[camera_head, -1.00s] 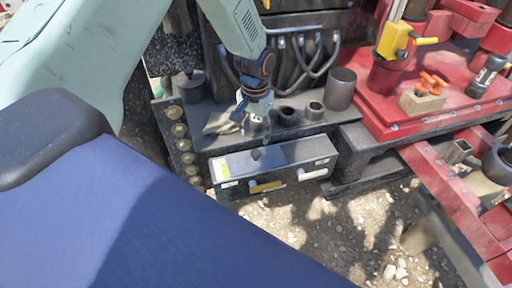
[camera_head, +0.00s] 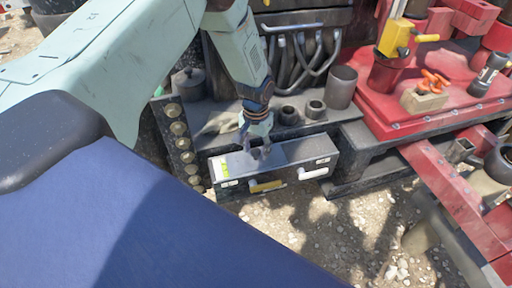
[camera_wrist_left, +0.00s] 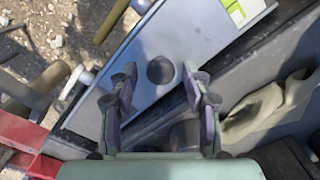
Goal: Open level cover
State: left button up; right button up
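A long grey box (camera_head: 312,152) with yellow and white handles on its front stands below the dark shelf. In the left wrist view a round dark knob (camera_wrist_left: 160,70) shows on the box's grey top (camera_wrist_left: 146,52). My left gripper (camera_head: 261,152) points down just over the box top. In the left wrist view the gripper (camera_wrist_left: 160,80) is open, its fingers on either side of the knob. I cannot tell whether they touch it. My right gripper is not in view.
The shelf holds a dark pot (camera_head: 188,84), a grey cup (camera_head: 341,87), a small ring (camera_head: 315,109) and a crumpled cloth, which shows in the left wrist view (camera_wrist_left: 262,115). A red table (camera_head: 440,105) stands at right. The gravel ground (camera_head: 330,235) in front is open.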

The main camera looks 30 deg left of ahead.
pick_arm(q)
grip_shut()
dwell(0.4)
jog(key=shift+w, duration=0.1)
